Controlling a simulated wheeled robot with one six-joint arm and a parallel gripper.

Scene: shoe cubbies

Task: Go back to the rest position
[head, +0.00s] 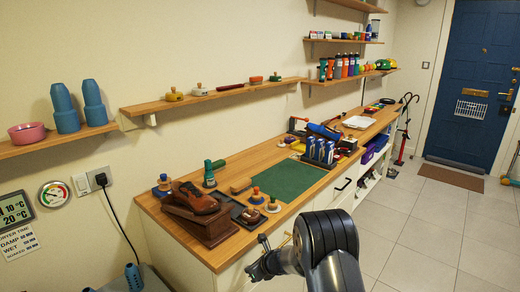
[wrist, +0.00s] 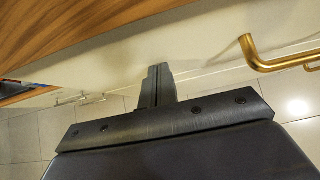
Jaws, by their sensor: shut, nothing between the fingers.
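My gripper (head: 262,269) is at the bottom centre of the head view, in front of the white cabinet under the wooden counter (head: 219,249). In the wrist view my gripper (wrist: 158,72) has its two dark fingers together with nothing between them. The wooden counter edge (wrist: 90,28) runs across the upper left of that view. A brass handle (wrist: 250,52) shows at the right, apart from the fingers. My dark arm hides part of the cabinet front in the head view.
Shelves above hold tins and bottles.

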